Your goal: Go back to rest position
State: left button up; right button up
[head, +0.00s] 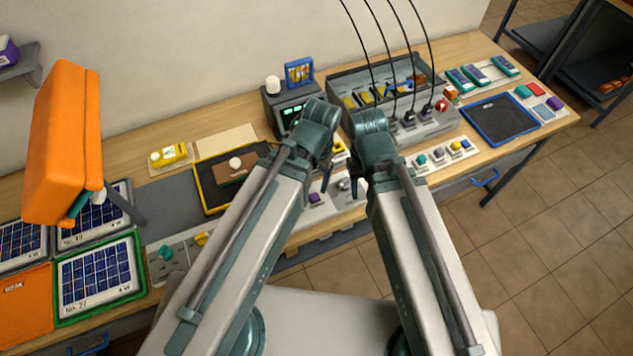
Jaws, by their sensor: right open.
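My two arms come up from the bottom of the head view and fold at their elbows over the workbench (480,52). My right gripper (351,186) is a small dark shape between the arms, partly hidden by the right arm's links. It is open, and I see nothing between its fingers.
An orange padded block (62,140) rises at the left beside framed panels (97,275). A black tray with a yellow rim (205,190) holds a brown piece. A grey bin (345,88) with cables and a blue-rimmed tray (500,118) stand right. Tiled floor (560,225) is clear.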

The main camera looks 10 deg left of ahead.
pick_arm(q)
jog(key=shift+s+d+n, duration=0.3)
jog(key=shift+s+d, duration=0.3)
jog(key=shift+d, duration=0.05)
jog(key=shift+f, duration=0.1)
notch_tip(320, 180, down, 9)
jog(key=b, duration=0.9)
jog(key=shift+f+b, duration=0.2)
jog(key=shift+b, duration=0.1)
